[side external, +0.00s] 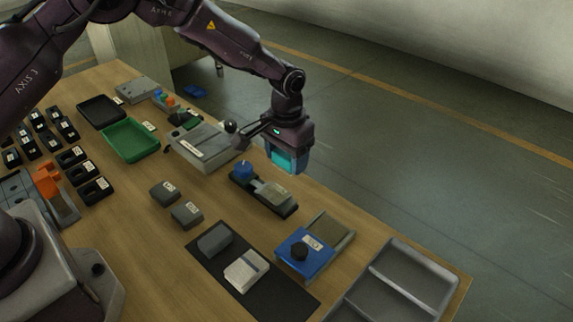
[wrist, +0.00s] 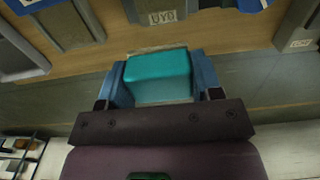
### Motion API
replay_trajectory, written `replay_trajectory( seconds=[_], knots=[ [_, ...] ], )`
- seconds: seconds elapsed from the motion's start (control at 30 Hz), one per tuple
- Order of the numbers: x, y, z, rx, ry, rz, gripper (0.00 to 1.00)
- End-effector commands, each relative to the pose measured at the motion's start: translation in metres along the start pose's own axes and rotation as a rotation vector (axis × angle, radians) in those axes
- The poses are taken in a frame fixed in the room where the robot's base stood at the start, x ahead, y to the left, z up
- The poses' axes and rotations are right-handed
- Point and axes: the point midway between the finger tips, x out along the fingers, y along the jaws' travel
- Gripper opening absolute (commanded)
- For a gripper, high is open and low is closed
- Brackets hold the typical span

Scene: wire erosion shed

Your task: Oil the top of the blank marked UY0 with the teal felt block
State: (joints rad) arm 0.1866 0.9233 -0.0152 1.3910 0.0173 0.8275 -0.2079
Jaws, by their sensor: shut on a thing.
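My gripper (side external: 287,163) is shut on the teal felt block (side external: 285,160), held in the air near the table's far right edge. In the wrist view the teal felt block (wrist: 158,75) sits between two blue fingers. A dark grey piece with a label reading UY0 (wrist: 162,17) shows beyond it, apart from it, cut off by the top of the picture. In the side view, two small grey labelled blanks (side external: 163,193) (side external: 187,214) rest on the table, their labels too small to read. The felt's underside is hidden.
A dark tray (side external: 243,187) with a blue knob stands just below my gripper. A green tray (side external: 130,139) stands left.

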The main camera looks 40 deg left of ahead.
Motion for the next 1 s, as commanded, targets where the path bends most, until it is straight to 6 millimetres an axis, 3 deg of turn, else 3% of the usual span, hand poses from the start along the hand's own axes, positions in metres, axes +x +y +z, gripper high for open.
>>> replay_trajectory(
  seconds=[0.27,1.0],
  knots=[
    [-0.019,0.0,0.0,0.0,0.0,0.0,0.4],
    [-0.021,0.007,0.001,0.013,0.003,0.001,0.4]
  ],
)
